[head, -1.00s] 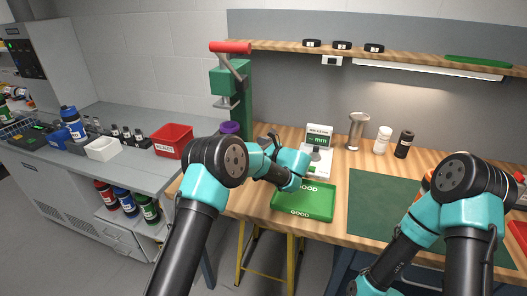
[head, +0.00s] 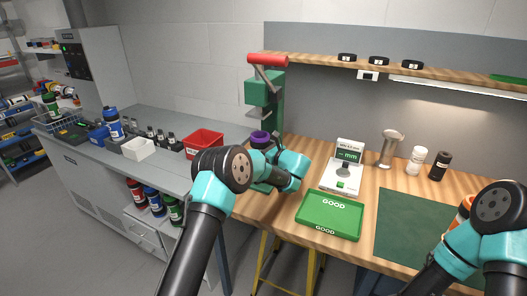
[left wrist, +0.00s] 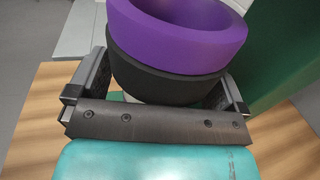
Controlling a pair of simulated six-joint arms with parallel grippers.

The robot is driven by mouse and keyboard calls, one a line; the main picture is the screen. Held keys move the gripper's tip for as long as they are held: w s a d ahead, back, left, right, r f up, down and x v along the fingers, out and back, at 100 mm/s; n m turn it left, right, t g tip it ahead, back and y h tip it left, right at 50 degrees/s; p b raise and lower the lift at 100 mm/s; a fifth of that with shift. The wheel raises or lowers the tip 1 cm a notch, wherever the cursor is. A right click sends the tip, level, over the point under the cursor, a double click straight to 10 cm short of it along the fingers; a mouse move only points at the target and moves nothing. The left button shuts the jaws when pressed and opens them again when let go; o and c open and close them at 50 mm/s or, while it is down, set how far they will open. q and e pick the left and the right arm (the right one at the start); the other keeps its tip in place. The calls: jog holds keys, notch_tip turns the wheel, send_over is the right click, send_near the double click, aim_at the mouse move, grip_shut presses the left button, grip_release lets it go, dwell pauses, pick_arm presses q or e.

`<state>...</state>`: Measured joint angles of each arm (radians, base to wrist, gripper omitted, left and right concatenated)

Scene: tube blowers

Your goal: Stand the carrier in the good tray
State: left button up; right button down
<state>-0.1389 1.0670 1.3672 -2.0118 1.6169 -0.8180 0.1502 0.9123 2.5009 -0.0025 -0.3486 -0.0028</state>
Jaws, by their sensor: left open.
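A purple cup-like piece, perhaps the carrier, (head: 260,138) stands at the foot of the green press. In the left wrist view its purple rim (left wrist: 190,50) sits above a black band (left wrist: 160,82). My left gripper (left wrist: 165,88) is open, with one finger on each side of the black band. I cannot tell whether the fingers touch it. In the head view my left arm partly hides the gripper and the piece's lower part. The green good tray (head: 328,217) lies on the wooden bench, right of my left gripper, and is empty. My right gripper is out of view.
The green press (head: 263,95) rises right behind the purple piece. A gauge with a display (head: 347,155) stands behind the tray. A red reject bin (head: 204,143) is on the grey bench at left. A dark green mat (head: 410,228) lies right of the tray.

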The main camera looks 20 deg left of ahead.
aim_at(260, 143)
pick_arm(q)
jog(key=shift+c, duration=0.3)
jog(key=c, duration=0.7)
jog(key=shift+c, duration=0.3)
jog(key=shift+r, duration=0.15)
jog(key=shift+r, duration=1.35)
jog(key=shift+s, duration=0.1)
